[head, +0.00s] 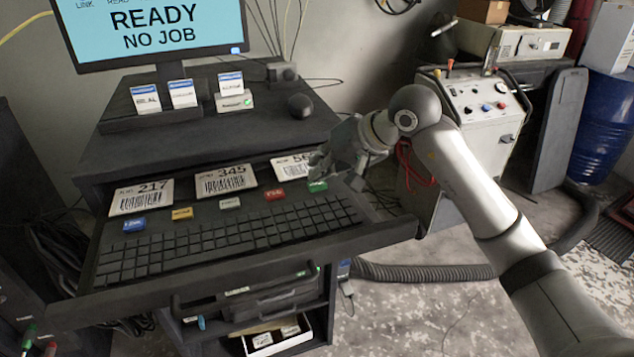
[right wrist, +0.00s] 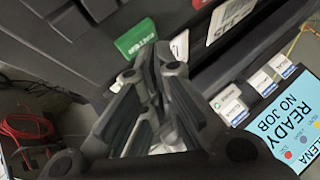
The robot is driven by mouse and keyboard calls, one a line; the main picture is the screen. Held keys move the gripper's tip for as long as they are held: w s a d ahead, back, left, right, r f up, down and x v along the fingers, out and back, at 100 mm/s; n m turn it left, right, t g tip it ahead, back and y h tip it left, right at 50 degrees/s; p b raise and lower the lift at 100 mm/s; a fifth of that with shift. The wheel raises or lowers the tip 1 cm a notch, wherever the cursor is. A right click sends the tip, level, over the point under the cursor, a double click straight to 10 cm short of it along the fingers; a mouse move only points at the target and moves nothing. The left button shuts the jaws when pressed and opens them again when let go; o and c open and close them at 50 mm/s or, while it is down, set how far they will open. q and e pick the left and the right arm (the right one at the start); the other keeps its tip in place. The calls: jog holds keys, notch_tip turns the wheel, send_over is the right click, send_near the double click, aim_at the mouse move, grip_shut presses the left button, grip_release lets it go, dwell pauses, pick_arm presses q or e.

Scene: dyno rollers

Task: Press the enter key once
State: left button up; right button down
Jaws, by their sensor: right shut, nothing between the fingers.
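A keyboard drawer (head: 215,238) is pulled out below the monitor. Along its back runs a row of coloured keys: blue (head: 134,224), yellow (head: 182,213), pale (head: 230,203), red (head: 274,195) and green (head: 317,186). The green key at the right end also shows in the right wrist view (right wrist: 135,38); its white lettering is too small to read surely, so I cannot confirm it as the enter key. My right gripper (head: 322,163) is shut and empty, its fingertips close beside the green key. I cannot tell whether they touch it. My left gripper is not in view.
The monitor (head: 160,30) reads "READY NO JOB". Barcode cards 217 (head: 141,197) and 345 (head: 226,180) lie behind the keys, and a third card (head: 291,166) is partly hidden by my gripper. A grey machine cabinet (head: 475,105) stands at right.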

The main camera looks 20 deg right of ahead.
jog(key=shift+r, duration=0.4)
jog(key=shift+r, duration=0.1)
jog(key=shift+r+p, duration=1.4)
jog(key=shift+r, duration=1.05)
